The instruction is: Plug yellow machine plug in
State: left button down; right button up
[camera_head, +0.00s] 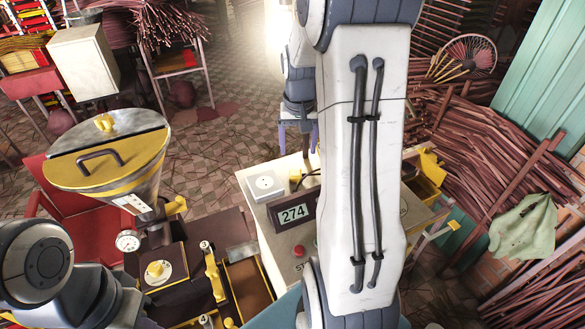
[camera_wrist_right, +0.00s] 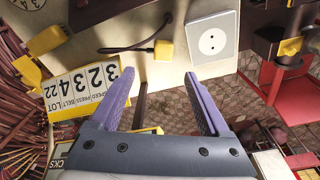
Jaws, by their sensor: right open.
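The yellow plug (camera_wrist_right: 163,49) lies on a pale cabinet top in the right wrist view, with a black cable running left from it. It also shows small in the head view (camera_head: 295,176), partly beside my arm. A white two-hole socket (camera_wrist_right: 211,45) is just right of the plug, apart from it; it also shows in the head view (camera_head: 265,185). My right gripper (camera_wrist_right: 159,76) is open and empty, its purple fingers spread on either side below the plug. In the head view its purple fingers (camera_head: 298,138) show behind the socket. My left gripper is out of view.
A counter sign reading 274 (camera_head: 293,212) stands in front of the socket. A yellow-rimmed hopper machine (camera_head: 110,160) is at left. Bundles of sticks (camera_head: 480,150) fill the right side. A flip-number board (camera_wrist_right: 85,93) is left of my right gripper.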

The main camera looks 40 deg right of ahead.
jog(key=shift+a, duration=0.1)
jog(key=p, duration=0.1)
send_over(295, 173)
jog(key=shift+s+f, duration=0.15)
jog(key=shift+f, duration=1.2)
jog(key=shift+s+f, duration=0.15)
jog(key=shift+f, duration=1.15)
jog(key=shift+f+p, duration=0.15)
jog(key=shift+p, duration=0.2)
jog(key=f, duration=0.1)
jog(key=f+p, duration=0.2)
jog(key=f, duration=0.1)
jog(key=shift+w, duration=0.25)
jog(key=shift+f, duration=0.45)
